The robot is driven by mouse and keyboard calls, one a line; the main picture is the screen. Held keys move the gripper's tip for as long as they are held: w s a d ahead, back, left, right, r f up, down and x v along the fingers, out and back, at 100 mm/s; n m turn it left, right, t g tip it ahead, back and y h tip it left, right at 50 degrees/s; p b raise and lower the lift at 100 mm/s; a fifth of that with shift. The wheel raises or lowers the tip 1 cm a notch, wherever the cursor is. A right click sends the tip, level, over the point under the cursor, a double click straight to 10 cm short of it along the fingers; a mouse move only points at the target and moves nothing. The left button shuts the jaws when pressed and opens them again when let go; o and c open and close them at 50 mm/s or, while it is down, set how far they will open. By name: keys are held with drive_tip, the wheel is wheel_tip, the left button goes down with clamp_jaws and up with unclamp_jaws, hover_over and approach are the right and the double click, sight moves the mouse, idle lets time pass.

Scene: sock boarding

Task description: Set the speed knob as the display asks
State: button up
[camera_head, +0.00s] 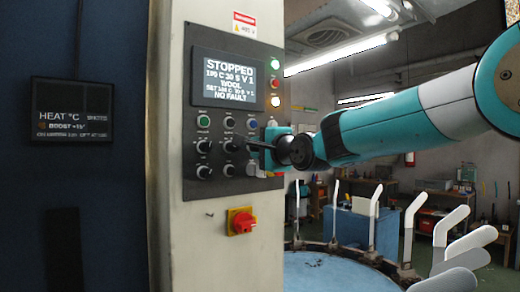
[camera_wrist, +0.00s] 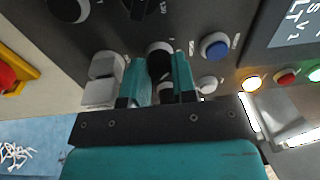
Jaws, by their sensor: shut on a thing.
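The display (camera_head: 228,80) on the control panel reads STOPPED, WOOL and NO FAULT. Its number lines are small; the upper one ends in V 1. My gripper (camera_head: 256,147) is at the right side of the knob rows. In the wrist view, my gripper (camera_wrist: 162,78) has its two teal fingers shut on a black knob (camera_wrist: 159,60) with a pale base. That knob lies below the blue button (camera_head: 252,123) and is mostly hidden in the head view. Its label and pointer setting cannot be read. Another black knob (camera_head: 233,145) is just left of it.
More knobs (camera_head: 204,171) and a green button (camera_head: 204,121) are on the panel. A red rotary switch (camera_head: 241,221) is lower down. A heat display (camera_head: 70,112) hangs at left. Upright white forms (camera_head: 413,210) stand at right.

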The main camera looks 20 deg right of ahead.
drive_tip(key=o, duration=0.9)
drive_tip(key=p+v, duration=0.7)
drive_tip(key=v, duration=1)
drive_tip(key=shift+s, duration=0.2)
